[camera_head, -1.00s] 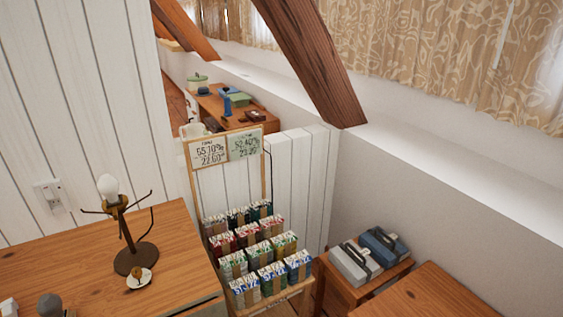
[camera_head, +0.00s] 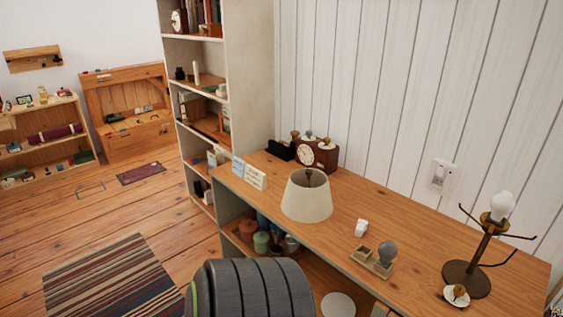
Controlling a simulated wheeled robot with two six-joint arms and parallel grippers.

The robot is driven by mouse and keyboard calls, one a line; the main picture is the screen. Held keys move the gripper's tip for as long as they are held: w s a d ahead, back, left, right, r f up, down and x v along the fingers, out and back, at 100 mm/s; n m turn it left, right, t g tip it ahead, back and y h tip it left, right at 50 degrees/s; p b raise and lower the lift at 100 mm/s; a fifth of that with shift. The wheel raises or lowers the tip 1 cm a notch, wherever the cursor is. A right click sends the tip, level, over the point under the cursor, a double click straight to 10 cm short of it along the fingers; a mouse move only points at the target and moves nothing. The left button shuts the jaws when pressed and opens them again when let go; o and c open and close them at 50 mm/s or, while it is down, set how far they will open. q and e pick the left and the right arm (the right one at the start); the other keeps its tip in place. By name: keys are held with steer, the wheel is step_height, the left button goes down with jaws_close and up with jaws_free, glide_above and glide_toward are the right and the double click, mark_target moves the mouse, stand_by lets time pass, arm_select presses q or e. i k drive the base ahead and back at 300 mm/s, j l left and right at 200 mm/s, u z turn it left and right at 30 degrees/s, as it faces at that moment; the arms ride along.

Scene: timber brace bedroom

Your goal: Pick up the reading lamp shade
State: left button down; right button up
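The reading lamp shade (camera_head: 307,197) is a cream, cone-shaped shade. It stands wide end down on the wooden desk (camera_head: 400,215), near its front edge. The bare lamp (camera_head: 482,245) stands at the right end of the desk, with a dark round base, a tilted stem, thin prongs and a white bulb. A dark grey ribbed part of my own body shows at the bottom middle, below the shade. Neither of my grippers is in view.
A brown clock (camera_head: 317,155) stands behind the shade, and small cards (camera_head: 249,174) stand to its left. A small wooden tray (camera_head: 365,259) and a white item (camera_head: 361,227) lie between shade and lamp. A tall shelf (camera_head: 244,75) stands at left. The floor (camera_head: 65,215) has free room around a striped rug (camera_head: 115,285).

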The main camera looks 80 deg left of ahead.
mark_target(307, 198)
steer(key=u, duration=2.3)
